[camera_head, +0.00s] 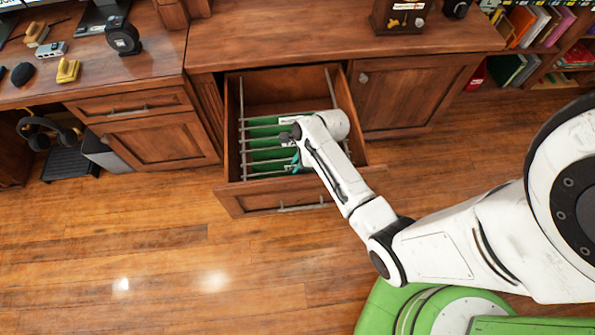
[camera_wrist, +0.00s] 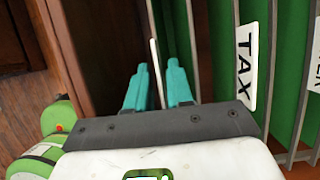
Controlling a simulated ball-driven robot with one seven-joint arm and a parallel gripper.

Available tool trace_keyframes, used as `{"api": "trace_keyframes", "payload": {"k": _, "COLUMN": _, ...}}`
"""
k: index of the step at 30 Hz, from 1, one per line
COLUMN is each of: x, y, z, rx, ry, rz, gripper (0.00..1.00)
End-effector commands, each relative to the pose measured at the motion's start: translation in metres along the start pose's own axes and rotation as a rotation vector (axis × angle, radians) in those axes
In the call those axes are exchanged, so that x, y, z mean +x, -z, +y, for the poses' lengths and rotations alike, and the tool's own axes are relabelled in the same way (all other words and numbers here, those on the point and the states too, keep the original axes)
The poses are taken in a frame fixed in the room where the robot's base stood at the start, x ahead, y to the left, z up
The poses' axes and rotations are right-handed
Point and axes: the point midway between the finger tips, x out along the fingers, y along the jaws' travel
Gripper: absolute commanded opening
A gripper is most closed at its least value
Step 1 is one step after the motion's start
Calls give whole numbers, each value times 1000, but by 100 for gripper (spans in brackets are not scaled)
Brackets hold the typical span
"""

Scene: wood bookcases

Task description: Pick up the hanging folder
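Several green hanging folders (camera_head: 262,154) hang on rails inside an open wooden drawer (camera_head: 232,172). In the wrist view, a green folder (camera_wrist: 228,50) bears a white label reading "TAX", right of my fingers. My gripper (camera_head: 296,160) is down in the drawer at the folders' right side, and my forearm hides part of them. In the wrist view, my gripper (camera_wrist: 156,88) has two teal fingers a small gap apart. A thin pale edge (camera_wrist: 155,70) stands between them, seemingly a folder tab seen edge-on, with slight space beside it.
The wooden drawer wall (camera_wrist: 72,50) is left of my fingers in the wrist view. The countertop (camera_head: 300,40) overhangs the drawer's back. A closed cabinet door (camera_head: 410,95) is to the right. The floor (camera_head: 150,240) in front is clear.

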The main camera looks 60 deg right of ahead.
Motion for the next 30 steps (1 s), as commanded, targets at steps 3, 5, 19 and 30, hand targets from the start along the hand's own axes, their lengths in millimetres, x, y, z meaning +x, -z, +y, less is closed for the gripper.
{"api": "trace_keyframes", "payload": {"k": 3, "x": 0, "y": 0, "z": 0, "rx": 0, "ry": 0, "rz": 0, "gripper": 9}}
{"api": "trace_keyframes", "payload": {"k": 5, "x": 0, "y": 0, "z": 0, "rx": 0, "ry": 0, "rz": 0, "gripper": 4}}
{"api": "trace_keyframes", "payload": {"k": 19, "x": 0, "y": 0, "z": 0, "rx": 0, "ry": 0, "rz": 0, "gripper": 0}}
{"api": "trace_keyframes", "payload": {"k": 30, "x": -6, "y": -3, "z": 0, "rx": -1, "ry": 1, "rz": -1, "gripper": 0}}
